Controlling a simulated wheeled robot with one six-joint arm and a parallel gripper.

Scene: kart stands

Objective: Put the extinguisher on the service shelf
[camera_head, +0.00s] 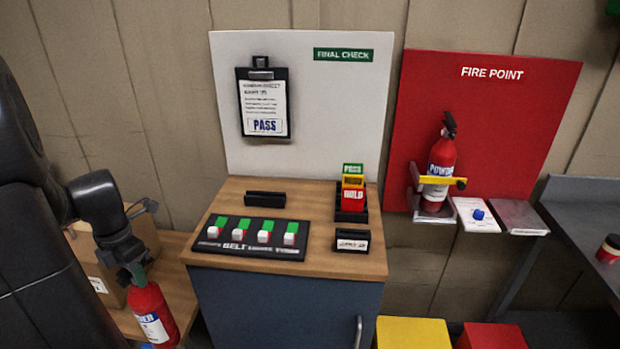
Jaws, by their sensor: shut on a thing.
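My gripper (133,274) is at the lower left, shut on the top of a red extinguisher (152,314) with a white label. This extinguisher hangs slightly tilted below the gripper, in front of a wooden surface, and its bottom end is near the frame's lower edge. A second red extinguisher (440,168) stands upright in a bracket on the red FIRE POINT board (500,110), behind a yellow bar (437,181). Beside it are a white shelf plate (473,226) with a blue knob-like item and a bare grey shelf plate (517,217). I cannot read which is the service shelf.
A wooden-topped cabinet (225,205) with a switch panel (250,252), card holders and a FINAL CHECK board (300,160) stands between my gripper and the red board. A cardboard box (85,255) is behind my gripper. A dark table (590,215) is at right. Yellow and red blocks sit below.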

